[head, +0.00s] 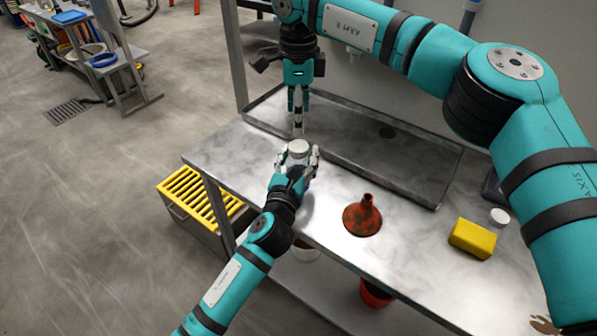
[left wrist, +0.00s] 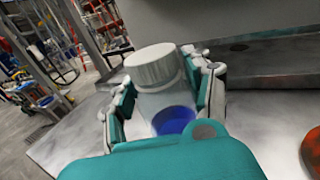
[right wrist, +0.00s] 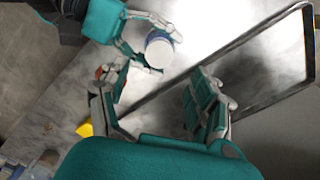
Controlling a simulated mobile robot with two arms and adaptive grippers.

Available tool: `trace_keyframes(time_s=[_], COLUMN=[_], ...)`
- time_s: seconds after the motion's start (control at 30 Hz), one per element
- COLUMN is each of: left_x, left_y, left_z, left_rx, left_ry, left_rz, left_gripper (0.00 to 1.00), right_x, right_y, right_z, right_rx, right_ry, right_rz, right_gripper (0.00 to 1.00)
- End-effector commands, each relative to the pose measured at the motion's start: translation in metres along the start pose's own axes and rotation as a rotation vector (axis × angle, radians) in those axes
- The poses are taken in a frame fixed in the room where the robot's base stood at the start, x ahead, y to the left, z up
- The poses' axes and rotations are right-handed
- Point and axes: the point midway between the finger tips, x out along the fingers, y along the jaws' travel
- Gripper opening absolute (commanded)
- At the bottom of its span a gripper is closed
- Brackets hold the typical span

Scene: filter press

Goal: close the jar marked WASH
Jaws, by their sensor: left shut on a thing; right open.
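A clear jar (left wrist: 166,103) with blue contents is held upright in my left gripper (head: 299,165) at the near left of the metal bench. A white lid (left wrist: 154,67) sits on its top; whether it is screwed tight I cannot tell. The lid also shows in the head view (head: 299,147) and the right wrist view (right wrist: 160,49). No WASH marking is legible. My right gripper (head: 299,112) points down above and just behind the lid, open and empty; in the right wrist view (right wrist: 158,82) its fingers are apart, with the jar beyond them.
A metal tray (head: 350,140) lies along the back of the bench (head: 330,222). A yellow-slatted bin (head: 195,197) is below the left edge.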

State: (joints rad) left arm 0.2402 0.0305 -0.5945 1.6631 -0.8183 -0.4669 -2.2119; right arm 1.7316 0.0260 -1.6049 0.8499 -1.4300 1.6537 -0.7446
Motion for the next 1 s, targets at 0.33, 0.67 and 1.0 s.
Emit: trace_keyframes(time_s=[0.33, 0.67, 1.0], left_x=[0.0, 0.0, 0.0], left_y=[0.0, 0.0, 0.0], left_z=[0.0, 0.0, 0.0], left_rx=[0.001, 0.001, 0.001], left_ry=[0.0, 0.0, 0.0], left_rz=[0.0, 0.0, 0.0], left_gripper=[0.0, 0.0, 0.0], right_x=[0.0, 0.013, 0.064], right_y=[0.0, 0.0, 0.0], right_z=[0.0, -0.001, 0.0], right_rx=[-0.159, -0.157, -0.156], right_ry=[0.0, 0.002, 0.001], right_rz=[0.001, 0.003, 0.002], right_gripper=[0.64, 0.64, 0.64])
